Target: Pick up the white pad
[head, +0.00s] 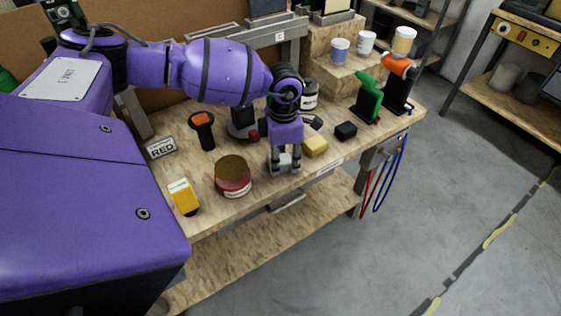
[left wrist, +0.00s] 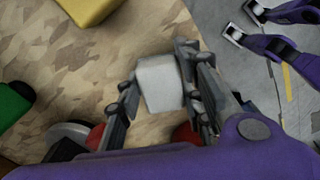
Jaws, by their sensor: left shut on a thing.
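The white pad (head: 285,160) is between the fingers of my left gripper (head: 286,166), near the front edge of the wooden workbench (head: 265,205). In the left wrist view, the pale pad (left wrist: 160,84) sits between the two dark fingers of the left gripper (left wrist: 163,88), which is shut on it. The fingers partly cover the pad in the head view. I cannot tell whether its underside touches the bench top.
A yellow block (head: 315,146) lies close to the right of the gripper, and a black block (head: 346,131) beyond it. A round red tin (head: 233,178) stands to the left. A yellow item (head: 184,197) lies farther left. Cups (head: 340,49) stand on a raised wooden step behind.

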